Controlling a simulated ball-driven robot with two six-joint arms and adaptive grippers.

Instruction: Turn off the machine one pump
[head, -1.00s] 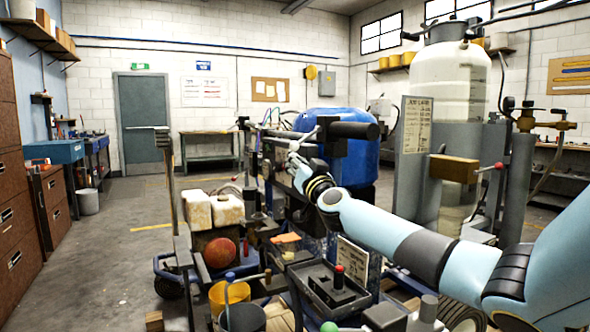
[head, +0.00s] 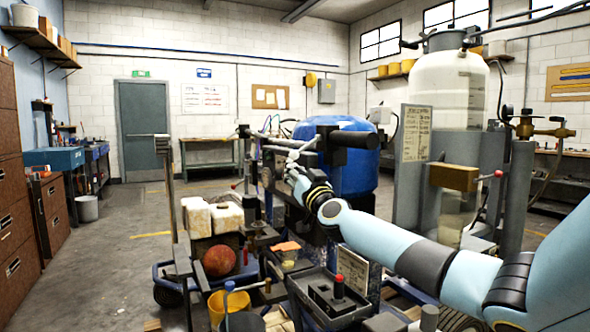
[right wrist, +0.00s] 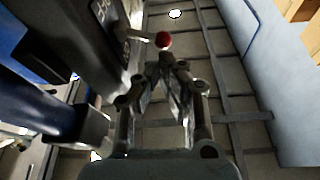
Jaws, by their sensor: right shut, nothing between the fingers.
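My right gripper (head: 292,172) is shut and empty, up at the dark front parts of the machine with the blue tank (head: 365,175). In the right wrist view its closed fingertips (right wrist: 166,58) point at a red ball knob (right wrist: 163,40). The knob is on the end of a thin grey lever (right wrist: 138,36) that comes out from a dark housing (right wrist: 100,35) with white lettering. The knob is just beyond the fingertips; I cannot tell whether they touch. In the head view I cannot make out this knob or any pump label. My left gripper is not in view.
A tall white tank (head: 450,90) with a red-knobbed lever (head: 497,173) stands at the right. A dark tray (head: 325,300) with a red-topped stick, a yellow bucket (head: 228,303) and a reddish ball (head: 219,257) are in front. Open floor (head: 120,255) lies to the left.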

